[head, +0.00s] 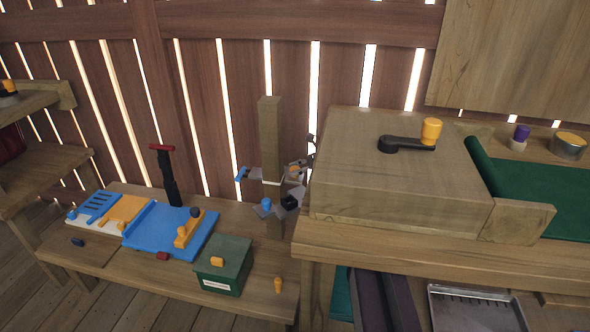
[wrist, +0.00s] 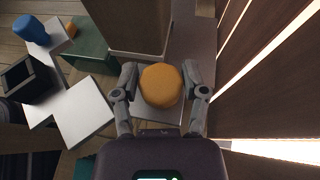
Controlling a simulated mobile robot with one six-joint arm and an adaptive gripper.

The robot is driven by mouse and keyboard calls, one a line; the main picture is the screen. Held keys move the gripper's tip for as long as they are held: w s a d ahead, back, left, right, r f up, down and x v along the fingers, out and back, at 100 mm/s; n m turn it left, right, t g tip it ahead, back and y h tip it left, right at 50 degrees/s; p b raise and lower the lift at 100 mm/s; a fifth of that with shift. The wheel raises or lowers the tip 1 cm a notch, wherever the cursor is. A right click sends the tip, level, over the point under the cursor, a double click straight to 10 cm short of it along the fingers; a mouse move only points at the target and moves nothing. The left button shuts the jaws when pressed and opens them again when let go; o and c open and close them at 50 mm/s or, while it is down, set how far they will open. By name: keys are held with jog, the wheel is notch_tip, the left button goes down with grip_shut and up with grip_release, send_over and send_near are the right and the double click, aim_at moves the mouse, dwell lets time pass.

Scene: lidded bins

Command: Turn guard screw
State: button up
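A round orange-yellow knob (wrist: 160,86), which may be the guard screw, sits on a pale plate beside a wooden post (wrist: 136,30) in the wrist view. My gripper (wrist: 160,75) has one finger on each side of it, with what looks like a narrow gap at each side, so it appears open around the knob. In the head view the knob (head: 293,175) is small and partly hidden by my gripper (head: 298,168), to the right of the upright post (head: 269,130). Contact between the fingers and knob cannot be made out.
Other plates around the post carry a blue knob (head: 266,204) and a black block (head: 289,202). A green box (head: 224,268) stands on the low bench in front. A large wooden box with a crank (head: 405,146) is close on the right. A slatted wall stands behind.

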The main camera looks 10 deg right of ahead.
jog(key=shift+o, duration=1.1)
jog(key=shift+s+m+t, duration=0.1)
jog(key=shift+m+t, duration=0.4)
jog(key=shift+t, duration=0.1)
jog(key=p+v, duration=0.2)
jog(key=v, duration=0.2)
jog(key=shift+r, duration=0.15)
send_near(295, 168)
jog(key=s+d+f, duration=0.1)
jog(key=d+f, duration=0.1)
jog(key=d, duration=0.5)
jog(key=shift+s, duration=0.4)
jog(key=shift+s, duration=0.1)
